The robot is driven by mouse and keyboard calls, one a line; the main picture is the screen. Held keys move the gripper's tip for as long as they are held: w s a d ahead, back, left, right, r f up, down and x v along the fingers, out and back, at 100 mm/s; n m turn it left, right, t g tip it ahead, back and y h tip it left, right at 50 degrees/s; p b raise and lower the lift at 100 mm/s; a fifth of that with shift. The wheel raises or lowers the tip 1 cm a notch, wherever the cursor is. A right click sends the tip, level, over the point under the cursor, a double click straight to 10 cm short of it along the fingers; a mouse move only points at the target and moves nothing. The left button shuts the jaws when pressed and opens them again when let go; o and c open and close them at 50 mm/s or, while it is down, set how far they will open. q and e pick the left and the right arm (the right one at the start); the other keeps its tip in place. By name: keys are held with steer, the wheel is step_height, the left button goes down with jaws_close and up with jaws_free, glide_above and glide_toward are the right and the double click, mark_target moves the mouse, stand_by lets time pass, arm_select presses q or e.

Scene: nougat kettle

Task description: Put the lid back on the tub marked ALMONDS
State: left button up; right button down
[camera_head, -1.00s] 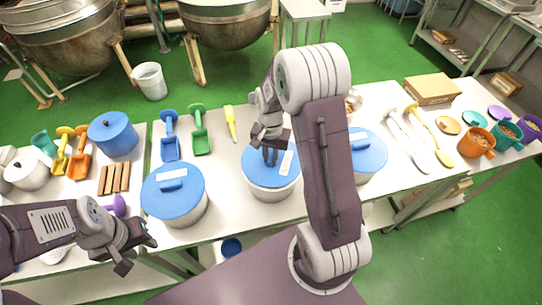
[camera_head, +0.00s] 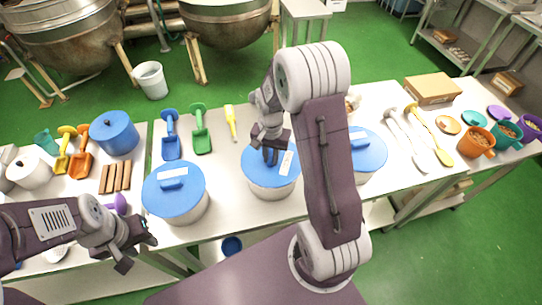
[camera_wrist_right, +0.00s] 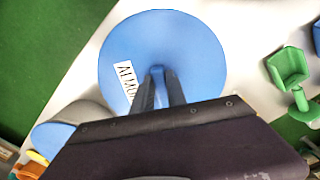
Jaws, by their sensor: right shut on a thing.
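The tub marked ALMONDS (camera_head: 270,190) is a white round tub in the middle of the table. Its blue lid (camera_head: 257,172) lies on top and looks level, though I cannot tell whether it is fully seated. The lid (camera_wrist_right: 185,40) fills the middle of the right wrist view, with a label reading "ALMO" partly hidden by a finger. My right gripper (camera_head: 271,155) is over the lid, and in the right wrist view it is shut on the lid's handle (camera_wrist_right: 157,75). My left gripper (camera_head: 138,256) hangs in front of the table at the left, its jaws seemingly apart and empty.
Another blue-lidded tub (camera_head: 174,207) stands to the left, and a third (camera_head: 368,155) is partly behind my right arm. Blue (camera_head: 171,140) and green (camera_head: 201,135) scoops and a yellow tool (camera_head: 231,122) lie behind.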

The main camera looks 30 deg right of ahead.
steer(key=shift+f, duration=0.4)
stand_by(1.0)
steer(key=c, duration=0.7)
jaws_free()
steer(key=shift+r, duration=0.1)
step_height(320, 180, up, 7)
steer(key=p, duration=0.6)
steer(key=shift+p, duration=0.3)
